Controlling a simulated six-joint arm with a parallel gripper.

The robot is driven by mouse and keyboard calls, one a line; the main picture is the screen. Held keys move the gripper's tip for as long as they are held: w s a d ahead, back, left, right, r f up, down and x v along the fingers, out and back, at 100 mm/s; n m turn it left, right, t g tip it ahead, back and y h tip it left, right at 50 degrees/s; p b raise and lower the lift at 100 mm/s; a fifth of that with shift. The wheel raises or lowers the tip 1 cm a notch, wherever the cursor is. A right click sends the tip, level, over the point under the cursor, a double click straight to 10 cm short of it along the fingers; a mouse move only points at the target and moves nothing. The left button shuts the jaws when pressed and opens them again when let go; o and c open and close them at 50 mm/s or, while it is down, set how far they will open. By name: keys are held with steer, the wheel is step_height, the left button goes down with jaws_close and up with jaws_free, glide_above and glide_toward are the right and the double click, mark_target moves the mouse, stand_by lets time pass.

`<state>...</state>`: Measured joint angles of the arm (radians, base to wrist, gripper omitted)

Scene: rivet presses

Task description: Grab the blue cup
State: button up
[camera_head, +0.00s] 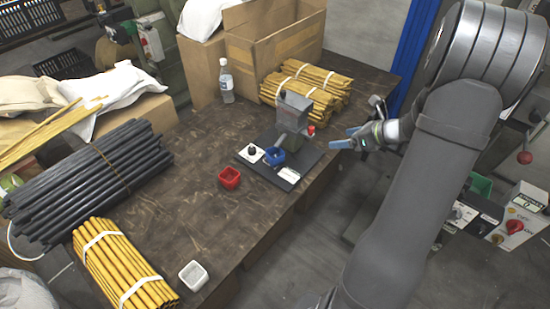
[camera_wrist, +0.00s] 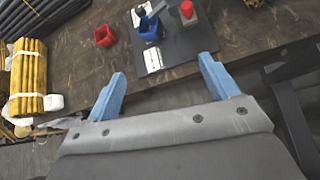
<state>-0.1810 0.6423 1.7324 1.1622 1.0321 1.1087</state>
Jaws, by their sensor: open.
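The blue cup (camera_head: 274,156) is a small square cup standing on the dark plate of the rivet press, in front of the press body. It also shows in the wrist view (camera_wrist: 150,29) near the top, beyond my fingers. My gripper (camera_head: 344,138) is to the right of the plate, past the table's front edge, open and empty. Its two blue fingers stand wide apart in the wrist view (camera_wrist: 158,82), with the cup some way beyond them. Nothing hides the cup in the wrist view.
The grey press (camera_head: 293,116) stands right behind the cup. A red cup (camera_head: 229,177) and a white cup (camera_head: 193,275) stand on the table. A water bottle (camera_head: 226,82), yellow rod bundles (camera_head: 118,264) and black rods (camera_head: 85,180) lie around.

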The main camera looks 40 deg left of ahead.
steer(key=s+a+f+n+g+h, duration=0.25)
steer(key=a+n, duration=0.35)
steer(key=n, duration=0.3)
steer(key=n+t+h, duration=0.4)
steer(key=n+h, duration=0.3)
steer(key=n, duration=1.7)
glide_above(275, 152)
steer(key=s+d, duration=0.2)
steer(key=s, duration=0.1)
steer(key=shift+g, duration=0.25)
step_height(275, 152, down, 11)
steer(key=shift+w+r, duration=0.1)
steer(key=f, duration=0.5)
steer(key=shift+w+f, duration=0.1)
steer(key=shift+w, duration=0.15)
steer(key=c, duration=1.1)
steer(key=shift+c, duration=0.2)
